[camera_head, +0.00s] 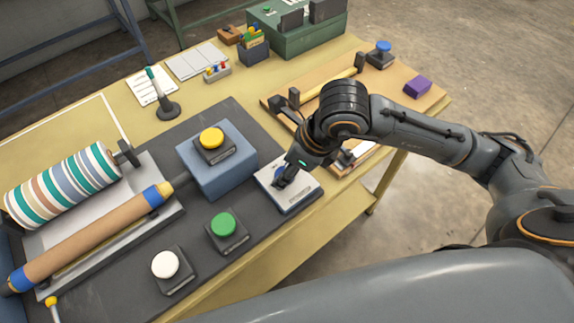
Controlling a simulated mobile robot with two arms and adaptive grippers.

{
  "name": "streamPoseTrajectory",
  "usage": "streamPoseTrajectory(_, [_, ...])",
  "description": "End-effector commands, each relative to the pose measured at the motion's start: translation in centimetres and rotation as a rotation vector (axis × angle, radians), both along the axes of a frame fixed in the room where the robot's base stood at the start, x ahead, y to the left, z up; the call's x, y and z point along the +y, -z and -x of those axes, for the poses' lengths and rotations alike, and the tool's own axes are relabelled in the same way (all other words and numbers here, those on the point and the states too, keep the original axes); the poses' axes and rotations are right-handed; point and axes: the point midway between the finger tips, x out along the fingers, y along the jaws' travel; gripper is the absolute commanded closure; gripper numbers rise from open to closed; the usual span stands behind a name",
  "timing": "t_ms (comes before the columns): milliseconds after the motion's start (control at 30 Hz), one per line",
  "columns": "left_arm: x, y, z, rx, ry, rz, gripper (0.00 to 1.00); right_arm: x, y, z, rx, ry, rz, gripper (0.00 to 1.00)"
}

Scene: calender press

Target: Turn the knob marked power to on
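A pale grey control plate (293,199) lies at the front right of the dark mat. A blue knob (279,172) shows in part on it, largely hidden by my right gripper. My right gripper (280,180) points down at the plate, with its fingertips at the knob. I cannot tell whether the fingers are closed on the knob or only beside it. No power marking or on/off lettering is readable at this size. My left gripper is not in view.
A yellow button (211,139) on a blue block (217,173), a green button (223,225) and a white button (165,265) stand left of the plate. The striped roller (65,185) is at far left. A wooden tray (292,125) lies behind my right arm.

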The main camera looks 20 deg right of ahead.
Motion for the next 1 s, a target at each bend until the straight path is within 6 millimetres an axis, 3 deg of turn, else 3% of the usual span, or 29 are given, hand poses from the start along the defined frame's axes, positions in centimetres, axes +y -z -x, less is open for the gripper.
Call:
streamPoseTrajectory(433, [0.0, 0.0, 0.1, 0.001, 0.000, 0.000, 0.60, -0.3, -0.9, 0.2, -0.002, -0.001, -0.001, 0.39])
streamPoseTrajectory(800, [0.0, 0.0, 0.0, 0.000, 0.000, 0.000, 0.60, -2.4, -7.7, 2.0, -0.006, 0.000, 0.000, 0.39])
streamPoseTrajectory(1000, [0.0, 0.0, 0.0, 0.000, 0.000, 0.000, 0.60, -3.2, -10.3, 2.7, -0.003, 0.000, 0.000, 0.39])
